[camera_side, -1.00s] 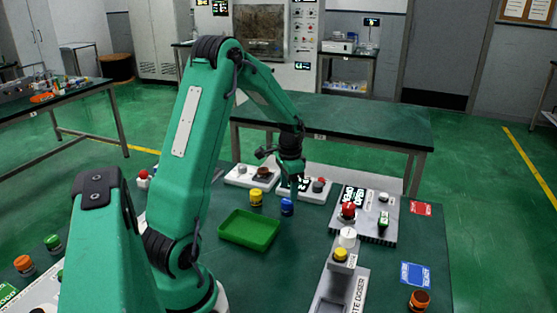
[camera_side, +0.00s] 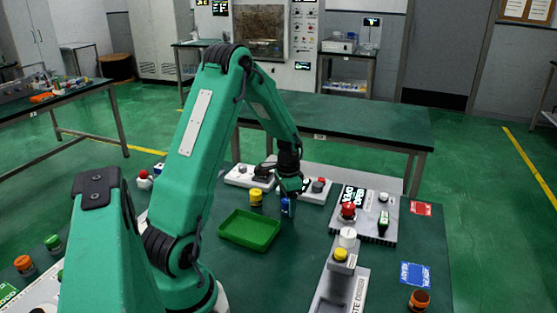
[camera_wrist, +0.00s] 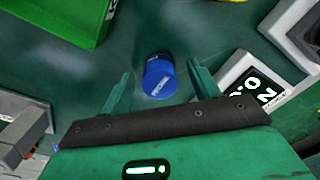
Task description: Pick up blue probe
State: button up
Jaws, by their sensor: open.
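The blue probe (camera_side: 285,208) is a short blue cylinder on the dark green table, to the right of the green tray (camera_side: 232,238). My gripper (camera_side: 290,196) is low over it, pointing down, and partly covers it in the side view. In the wrist view the blue probe (camera_wrist: 159,76) shows between the two green fingers, close to their tips. The gripper (camera_wrist: 157,78) is open, with a gap on both sides of the probe. I cannot tell the exact height of the fingertips.
A yellow probe (camera_side: 256,197) stands just left of the blue one. Switch panels (camera_side: 249,175) lie behind. A panel with a red button (camera_side: 348,211) and a grey device with a yellow button (camera_side: 340,254) are to the right.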

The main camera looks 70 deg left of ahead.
jog(key=c, duration=1.3)
jog(key=shift+o, duration=0.2)
jog(key=shift+r, duration=0.1)
jog(key=shift+r, duration=0.75)
notch_tip(320, 180, up, 2)
jog(key=shift+r, duration=0.2)
jog(key=d+r, duration=0.7)
jog(key=d, duration=0.4)
jog(key=shift+w+d, duration=0.3)
jog(key=shift+w, duration=0.15)
